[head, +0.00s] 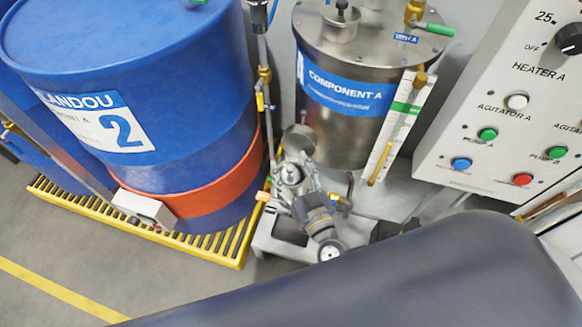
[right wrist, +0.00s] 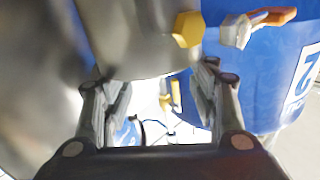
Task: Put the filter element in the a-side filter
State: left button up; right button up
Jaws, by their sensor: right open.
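My right gripper (head: 293,168) is beside the metal tank, between it and the blue drum. In the right wrist view my right gripper (right wrist: 160,88) has its fingers spread, with nothing held between them. A rounded metal body (head: 300,138) is just beyond the fingers in the head view; I cannot tell whether it is the a-side filter. In the right wrist view a smooth metal cylinder (right wrist: 130,40) is close in front of the fingers. I cannot make out the filter element in either view. My left gripper is not in view.
The blue drum (head: 130,90) stands on a yellow slatted pallet (head: 232,245). The Component A tank (head: 345,130) and a control panel (head: 500,120) are to the right. A yellow hex fitting (right wrist: 187,30) and an orange valve handle (right wrist: 275,17) are near the gripper.

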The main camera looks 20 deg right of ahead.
jog(key=shift+s+d+f, duration=0.2)
jog(key=shift+d+f, duration=0.1)
jog(key=shift+f, duration=0.3)
jog(key=shift+r, duration=0.35)
jog(key=s+d+r, duration=0.1)
jog(key=s, duration=1)
jog(key=shift+s+d, duration=0.15)
jog(key=shift+s, duration=0.2)
